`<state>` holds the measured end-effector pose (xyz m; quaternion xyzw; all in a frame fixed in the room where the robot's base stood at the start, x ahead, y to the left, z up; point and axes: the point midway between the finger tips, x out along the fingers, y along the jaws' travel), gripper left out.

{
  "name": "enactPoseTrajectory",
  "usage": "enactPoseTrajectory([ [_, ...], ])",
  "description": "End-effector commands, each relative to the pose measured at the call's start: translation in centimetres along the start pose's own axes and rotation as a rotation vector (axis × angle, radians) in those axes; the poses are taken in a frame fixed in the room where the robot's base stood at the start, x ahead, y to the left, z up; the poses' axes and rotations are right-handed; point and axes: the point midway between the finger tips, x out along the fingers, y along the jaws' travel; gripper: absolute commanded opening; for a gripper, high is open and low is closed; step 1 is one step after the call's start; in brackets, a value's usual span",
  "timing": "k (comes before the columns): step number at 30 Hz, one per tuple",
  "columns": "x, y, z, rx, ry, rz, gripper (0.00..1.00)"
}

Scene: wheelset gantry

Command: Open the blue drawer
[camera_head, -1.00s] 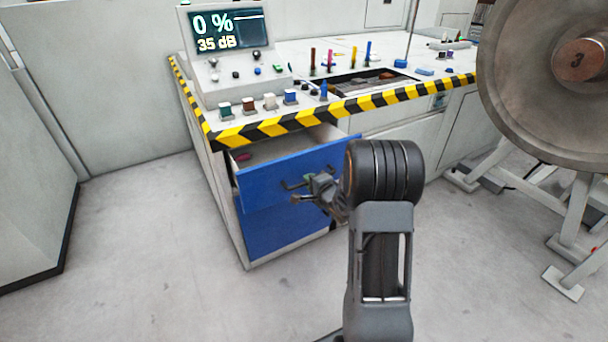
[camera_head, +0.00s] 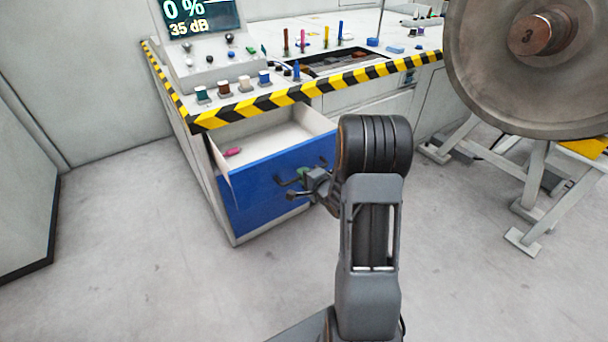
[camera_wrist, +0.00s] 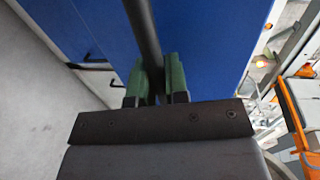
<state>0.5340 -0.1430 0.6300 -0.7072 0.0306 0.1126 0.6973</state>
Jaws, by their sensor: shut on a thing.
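The blue drawer (camera_head: 262,178) is in the desk's left cabinet and stands well open in the head view. Its pale inside shows, with a small pink-red object (camera_head: 232,152) at its left. My gripper (camera_head: 303,176) is at the drawer's front and is shut on the dark bar handle (camera_wrist: 143,30). In the wrist view the green fingertips (camera_wrist: 156,80) sit on both sides of the handle, with the blue front behind. My arm hides part of the drawer's right end.
A second blue front (camera_head: 262,215) lies below the drawer; its handle shows in the wrist view (camera_wrist: 92,66). The desk's edge has yellow-black stripes (camera_head: 330,85). A large metal wheel (camera_head: 480,75) on a grey stand is at the right. The floor (camera_head: 140,260) in front is clear.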

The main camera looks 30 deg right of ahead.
Motion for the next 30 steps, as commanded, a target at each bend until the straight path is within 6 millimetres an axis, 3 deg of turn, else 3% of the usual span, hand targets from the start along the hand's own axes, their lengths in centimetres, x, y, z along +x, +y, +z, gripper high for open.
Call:
enactPoseTrajectory([
  [4,0.0,0.0,-0.1,0.001,0.005,0.000,0.00],
  [5,0.0,0.0,-0.1,0.001,0.004,0.000,0.17],
  [12,0.0,0.0,0.0,0.001,0.001,0.000,0.39],
  [23,-0.9,-0.1,-0.2,0.001,0.004,0.000,0.39],
  [30,-5.5,-0.3,-0.2,0.003,0.007,0.002,0.39],
])
